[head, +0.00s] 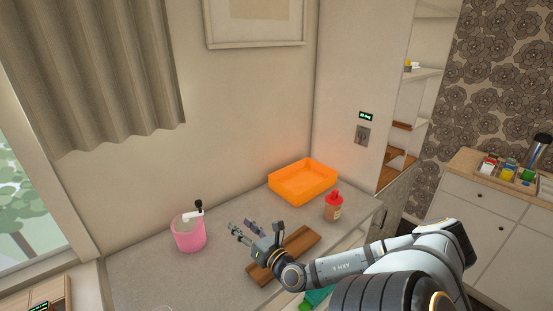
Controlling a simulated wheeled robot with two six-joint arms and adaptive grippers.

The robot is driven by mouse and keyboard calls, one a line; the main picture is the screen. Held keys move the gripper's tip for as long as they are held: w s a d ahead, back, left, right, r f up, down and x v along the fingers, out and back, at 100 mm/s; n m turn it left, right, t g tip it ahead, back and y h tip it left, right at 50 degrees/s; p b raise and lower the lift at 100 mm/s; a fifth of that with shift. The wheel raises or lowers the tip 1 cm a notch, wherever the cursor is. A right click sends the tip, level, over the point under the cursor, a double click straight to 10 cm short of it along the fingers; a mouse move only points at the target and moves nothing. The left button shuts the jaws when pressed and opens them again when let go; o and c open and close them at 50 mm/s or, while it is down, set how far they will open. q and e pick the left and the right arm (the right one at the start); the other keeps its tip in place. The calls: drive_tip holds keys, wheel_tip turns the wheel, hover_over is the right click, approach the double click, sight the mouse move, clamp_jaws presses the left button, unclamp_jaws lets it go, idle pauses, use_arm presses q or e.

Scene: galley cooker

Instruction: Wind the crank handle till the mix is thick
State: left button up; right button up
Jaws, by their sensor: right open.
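The pink mixing pot (188,236) stands on the grey counter at the left. A white crank arm (190,216) with a black handle knob (198,204) sits at its top. The mix inside is too small to make out. My right gripper (241,229) is open and empty over the counter, to the right of the pot and apart from it. Its fingers point left toward the pot. My left gripper is not in view.
A brown wooden board (302,243) lies under and beside my right gripper. An orange tray (303,181) and a red-capped bottle (333,207) stand behind it. The counter (150,275) in front of the pot is mostly clear. A green object (316,298) shows partly below my arm.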

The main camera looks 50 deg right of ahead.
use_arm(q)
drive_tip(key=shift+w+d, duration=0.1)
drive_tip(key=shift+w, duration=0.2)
use_arm(e)
drive_tip(key=shift+s+d+f+m+g+h, duration=0.25)
drive_tip(key=shift+s+f+m+g+h, duration=1)
drive_tip(key=shift+m, duration=2)
drive_tip(key=shift+s+d+f+m+g+h, duration=0.25)
drive_tip(key=shift+s+f+m+g+h, duration=0.45)
drive_tip(key=shift+s+f+m+g, duration=1.75)
drive_tip(key=shift+s+d+f+m+g+h, duration=0.4)
drive_tip(key=shift+m+g+h, duration=0.6)
drive_tip(key=shift+m, duration=3)
drive_tip(key=shift+a, duration=0.15)
drive_tip(key=shift+w, duration=0.1)
